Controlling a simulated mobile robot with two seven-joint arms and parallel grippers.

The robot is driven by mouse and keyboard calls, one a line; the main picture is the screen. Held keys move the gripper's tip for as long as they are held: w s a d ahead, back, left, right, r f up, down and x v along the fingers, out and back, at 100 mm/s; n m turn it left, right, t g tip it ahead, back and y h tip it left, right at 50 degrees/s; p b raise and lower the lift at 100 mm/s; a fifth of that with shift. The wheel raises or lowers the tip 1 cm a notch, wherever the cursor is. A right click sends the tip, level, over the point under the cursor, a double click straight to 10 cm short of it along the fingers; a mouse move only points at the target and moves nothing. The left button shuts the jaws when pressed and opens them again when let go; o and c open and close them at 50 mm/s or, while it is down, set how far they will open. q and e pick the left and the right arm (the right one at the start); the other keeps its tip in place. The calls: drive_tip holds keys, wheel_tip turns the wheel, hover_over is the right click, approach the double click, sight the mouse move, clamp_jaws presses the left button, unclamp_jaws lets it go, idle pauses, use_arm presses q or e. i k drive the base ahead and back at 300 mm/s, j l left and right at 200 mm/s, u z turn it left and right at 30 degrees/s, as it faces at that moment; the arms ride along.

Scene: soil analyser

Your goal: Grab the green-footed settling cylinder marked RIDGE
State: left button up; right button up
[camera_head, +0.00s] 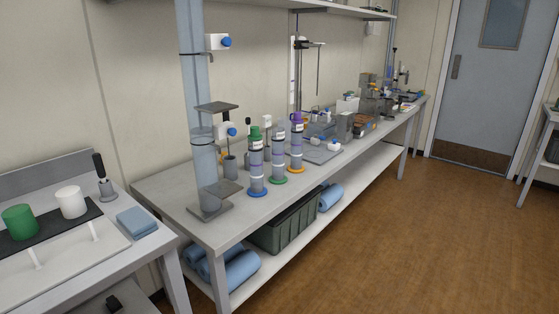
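Three settling cylinders stand upright in a row on the long bench. The green-footed cylinder (279,160) is the middle one, with a greyish top; any marking on it is too small to read. The blue-footed cylinder (257,172) with a green cap stands to its left and nearer. The orange-footed cylinder (296,152) with a purple cap stands to its right and farther back. Neither of my grippers is in view.
The long bench (160,187) runs back towards a blue door (484,90). A tall clear column (203,160) on a stand is left of the cylinders. A grey tray (318,155) lies beyond them. A side table (75,270) is at left.

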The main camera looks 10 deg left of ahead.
sight(278, 177)
drive_tip(key=i+l+u, duration=0.15)
drive_tip(key=i+l, duration=0.3)
drive_tip(key=i, duration=0.25)
drive_tip(key=i+l+u, duration=0.15)
drive_tip(key=i+l, duration=0.4)
drive_tip(key=i, duration=0.15)
